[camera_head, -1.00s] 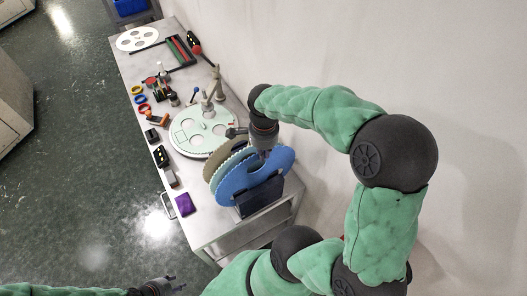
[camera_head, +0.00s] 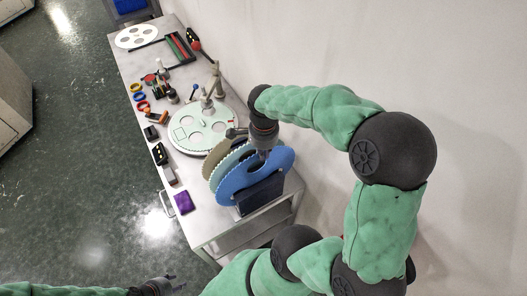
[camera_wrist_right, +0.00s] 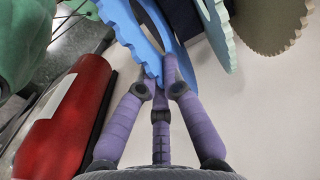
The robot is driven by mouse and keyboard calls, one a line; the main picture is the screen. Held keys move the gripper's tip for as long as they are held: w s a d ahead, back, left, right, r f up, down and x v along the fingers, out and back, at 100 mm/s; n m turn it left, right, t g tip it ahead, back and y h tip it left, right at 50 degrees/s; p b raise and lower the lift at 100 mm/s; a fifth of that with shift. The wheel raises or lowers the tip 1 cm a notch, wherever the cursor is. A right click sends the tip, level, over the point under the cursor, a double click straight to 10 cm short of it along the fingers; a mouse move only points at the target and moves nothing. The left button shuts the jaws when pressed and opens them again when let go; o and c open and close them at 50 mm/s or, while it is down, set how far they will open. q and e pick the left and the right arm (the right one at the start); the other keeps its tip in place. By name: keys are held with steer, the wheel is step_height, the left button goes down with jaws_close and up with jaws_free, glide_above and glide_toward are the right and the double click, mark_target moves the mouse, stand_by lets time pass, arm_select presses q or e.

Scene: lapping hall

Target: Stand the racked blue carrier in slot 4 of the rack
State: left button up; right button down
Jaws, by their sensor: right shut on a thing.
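The blue carrier (camera_head: 228,190), a toothed ring with large openings, stands on edge at the near end of the bench, at the dark rack (camera_head: 262,194). My right gripper (camera_head: 263,152) is shut on its upper rim; the wrist view shows the fingertips (camera_wrist_right: 160,82) on the blue carrier (camera_wrist_right: 126,28). A pale green carrier (camera_head: 222,166) and an olive carrier (camera_head: 212,160) stand behind it, apart from it at the top. The rack's slots are mostly hidden, so I cannot tell which slot the blue one is over. My left gripper (camera_head: 176,282) is open and empty, low at left.
A round pale green plate (camera_head: 185,143) with holes and a post lies behind the carriers. A purple block (camera_head: 183,203) and several small tools line the bench's left edge. The wall (camera_head: 400,60) is close on the right. A red cylinder (camera_wrist_right: 62,125) shows in the wrist view.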

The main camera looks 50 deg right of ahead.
steer(key=shift+f+b, duration=0.8)
steer(key=shift+f, duration=0.25)
steer(key=c, duration=1.3)
jaws_free()
step_height(320, 180, up, 12)
